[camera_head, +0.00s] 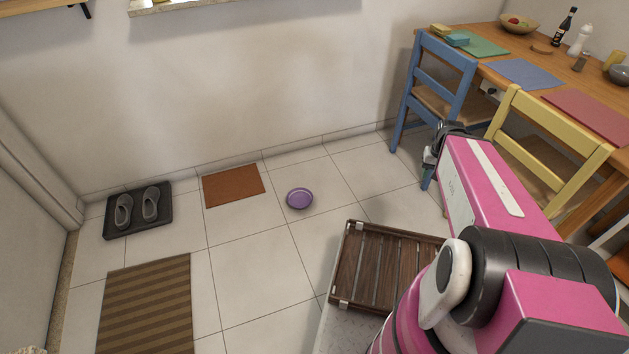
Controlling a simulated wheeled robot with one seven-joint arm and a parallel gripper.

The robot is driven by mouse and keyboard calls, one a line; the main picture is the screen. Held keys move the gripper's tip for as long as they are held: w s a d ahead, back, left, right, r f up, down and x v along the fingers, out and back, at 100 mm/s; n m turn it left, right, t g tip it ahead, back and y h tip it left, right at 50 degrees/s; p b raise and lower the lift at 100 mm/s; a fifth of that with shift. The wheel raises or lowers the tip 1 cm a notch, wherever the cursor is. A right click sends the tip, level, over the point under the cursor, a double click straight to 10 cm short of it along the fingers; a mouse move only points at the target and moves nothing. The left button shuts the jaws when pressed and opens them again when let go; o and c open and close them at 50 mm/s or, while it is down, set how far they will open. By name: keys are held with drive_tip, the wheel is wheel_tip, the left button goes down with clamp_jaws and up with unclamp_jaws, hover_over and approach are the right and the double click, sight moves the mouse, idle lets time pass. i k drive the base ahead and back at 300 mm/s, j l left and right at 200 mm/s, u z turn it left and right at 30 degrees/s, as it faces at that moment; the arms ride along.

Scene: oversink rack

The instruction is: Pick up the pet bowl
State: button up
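The pet bowl (299,198) is a small, round purple bowl. It sits on the pale tiled floor near the middle of the head view, to the right of a reddish-brown mat. My gripper (440,143) is at the end of my pink arm, in front of the blue chair and well to the right of the bowl. It is dark, small and seen partly from behind, so I cannot tell whether its fingers are open or shut. My gripper and the bowl are clearly apart.
A slatted wooden rack (374,266) stands below the bowl, partly behind my arm. A blue chair (441,84), a yellow chair (546,123) and a table (497,70) are at right. Slippers on a dark tray (166,208) and a striped rug (146,300) lie at left. The floor around the bowl is clear.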

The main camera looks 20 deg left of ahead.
sight(300, 198)
drive_tip(key=i+u, duration=0.45)
drive_tip(key=i, duration=0.55)
drive_tip(key=u, duration=1.25)
drive_tip(key=k+j, duration=0.5)
drive_tip(key=j, duration=0.2)
drive_tip(key=k+j, duration=0.25)
drive_tip(key=j+u, duration=0.05)
drive_tip(key=j, duration=0.05)
